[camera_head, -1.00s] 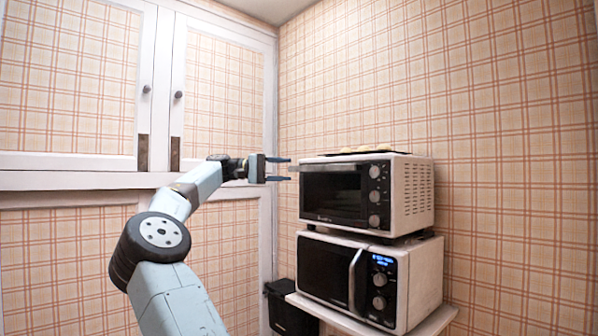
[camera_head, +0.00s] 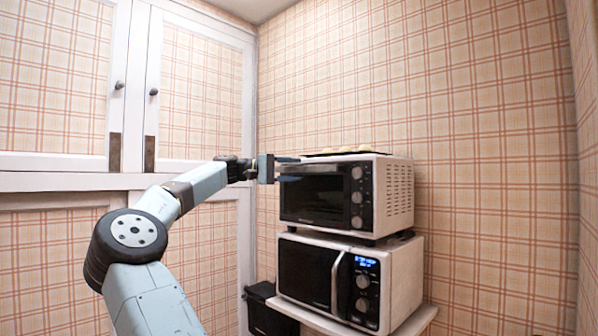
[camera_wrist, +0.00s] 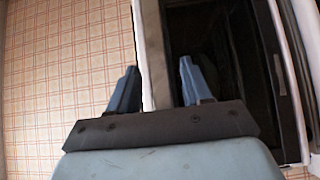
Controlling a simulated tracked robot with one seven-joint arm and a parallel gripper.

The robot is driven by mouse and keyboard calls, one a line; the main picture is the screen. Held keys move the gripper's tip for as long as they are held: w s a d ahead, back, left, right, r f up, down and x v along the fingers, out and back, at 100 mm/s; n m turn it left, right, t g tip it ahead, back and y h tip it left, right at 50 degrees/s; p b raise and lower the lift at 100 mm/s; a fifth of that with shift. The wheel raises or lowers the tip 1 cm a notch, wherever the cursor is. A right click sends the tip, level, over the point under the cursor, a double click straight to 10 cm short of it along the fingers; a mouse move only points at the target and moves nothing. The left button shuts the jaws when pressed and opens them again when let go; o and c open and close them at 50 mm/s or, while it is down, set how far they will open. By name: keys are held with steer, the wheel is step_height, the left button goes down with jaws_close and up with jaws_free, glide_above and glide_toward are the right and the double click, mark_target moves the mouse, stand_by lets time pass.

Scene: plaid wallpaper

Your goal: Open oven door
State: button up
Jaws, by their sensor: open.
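The oven (camera_head: 395,195) is a white countertop unit with a dark glass door (camera_head: 313,203) and knobs on its right. It stands on top of a microwave, and its door looks shut. My gripper (camera_head: 297,169) is open at the upper left of the oven front, one finger above the other, overlapping the door's top edge in the head view. In the wrist view, my open fingers (camera_wrist: 158,75) reach toward the oven front, with a pale strip (camera_wrist: 153,45) along the door's edge showing between them. I cannot tell whether they touch it.
The microwave (camera_head: 400,285) with a lit display sits below on a white shelf (camera_head: 415,322). A dark tray (camera_head: 345,153) with pale items lies on the oven. A black bin (camera_head: 268,310) stands at lower left. White-framed cupboards (camera_head: 150,180) stand to the left.

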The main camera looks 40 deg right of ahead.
steer(key=shift+x, duration=1.2)
jaws_close()
steer(key=shift+s, duration=0.1)
steer(key=shift+a+f, duration=0.1)
steer(key=shift+a, duration=0.05)
